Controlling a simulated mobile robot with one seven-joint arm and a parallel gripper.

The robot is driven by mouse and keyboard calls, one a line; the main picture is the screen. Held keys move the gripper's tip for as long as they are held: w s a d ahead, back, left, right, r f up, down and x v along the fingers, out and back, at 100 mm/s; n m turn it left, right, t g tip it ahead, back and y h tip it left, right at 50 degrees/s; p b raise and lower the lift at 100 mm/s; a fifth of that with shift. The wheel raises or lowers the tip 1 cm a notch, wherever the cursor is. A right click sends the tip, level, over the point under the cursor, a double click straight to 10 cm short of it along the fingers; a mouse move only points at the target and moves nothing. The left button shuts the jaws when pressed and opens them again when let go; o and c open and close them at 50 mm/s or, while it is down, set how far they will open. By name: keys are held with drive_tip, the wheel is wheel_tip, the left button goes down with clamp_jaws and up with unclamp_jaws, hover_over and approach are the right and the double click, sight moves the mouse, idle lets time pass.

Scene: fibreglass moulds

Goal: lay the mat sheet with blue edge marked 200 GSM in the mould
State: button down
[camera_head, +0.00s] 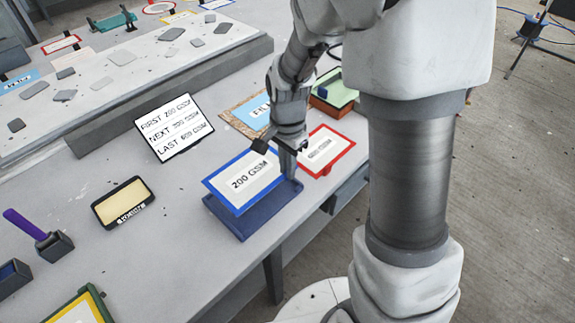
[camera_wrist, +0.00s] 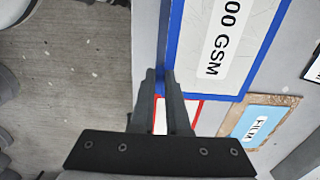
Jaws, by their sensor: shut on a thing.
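The mat sheet with blue edge (camera_head: 247,181), marked 200 GSM, is a white panel over a dark blue stand (camera_head: 250,221). I cannot tell whether it still touches the stand. My gripper (camera_head: 289,168) is shut on its right edge. In the wrist view the fingers (camera_wrist: 163,82) meet the blue edge of the sheet (camera_wrist: 228,35), with part of the lettering cut off. A dark-framed tray with a cream inside (camera_head: 122,201) lies to the left; its front label is too small to read surely. I cannot tell which thing is the mould.
A red-edged sheet (camera_head: 325,151) lies close behind my gripper. A blue FILM sheet (camera_head: 248,115), a green tray (camera_head: 336,92) and an order sign (camera_head: 173,127) stand farther back. A purple-handled tool (camera_head: 27,226) and a green-edged panel (camera_head: 80,308) are at left. Bare table lies between.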

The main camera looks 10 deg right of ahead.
drive_tip(key=shift+f+b, duration=2.25)
drive_tip(key=shift+f, duration=0.95)
drive_tip(key=shift+f, duration=0.3)
drive_tip(key=shift+f+b, duration=0.5)
drive_tip(key=shift+f, duration=0.05)
drive_tip(key=shift+f, duration=0.1)
drive_tip(key=c, duration=0.8)
unclamp_jaws()
wheel_tip(320, 180, up, 18)
drive_tip(key=p, duration=0.3)
drive_tip(key=shift+f, duration=0.25)
